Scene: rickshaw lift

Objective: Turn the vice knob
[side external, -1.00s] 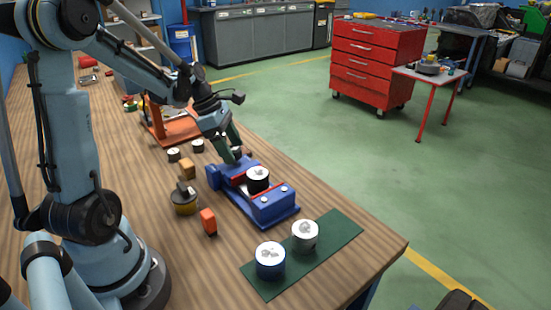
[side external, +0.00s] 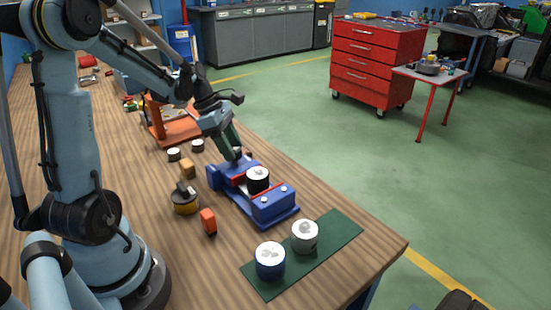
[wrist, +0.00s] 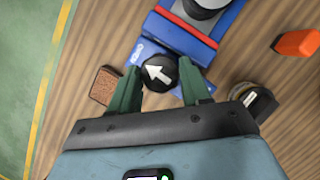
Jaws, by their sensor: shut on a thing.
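The blue vice (side external: 275,208) sits on the wooden bench and has red jaw strips. A black cylinder with a white top (side external: 257,178) stands between its jaws. The vice knob (wrist: 158,72), black and round with a white arrow pointing left and slightly up, shows at the vice's near end in the wrist view. My gripper (wrist: 160,80) has its green fingers on both sides of the knob, shut on it. In the side view my gripper (side external: 237,155) is at the far-left end of the vice and hides the knob.
A green mat (side external: 283,276) holds two white-topped cylinders. An orange block (side external: 208,221), a dark-and-yellow round item (side external: 185,203), a wooden block (side external: 187,168) and small cylinders stand beside the vice. An orange stand (side external: 178,131) is farther back. The bench edge is close on the right.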

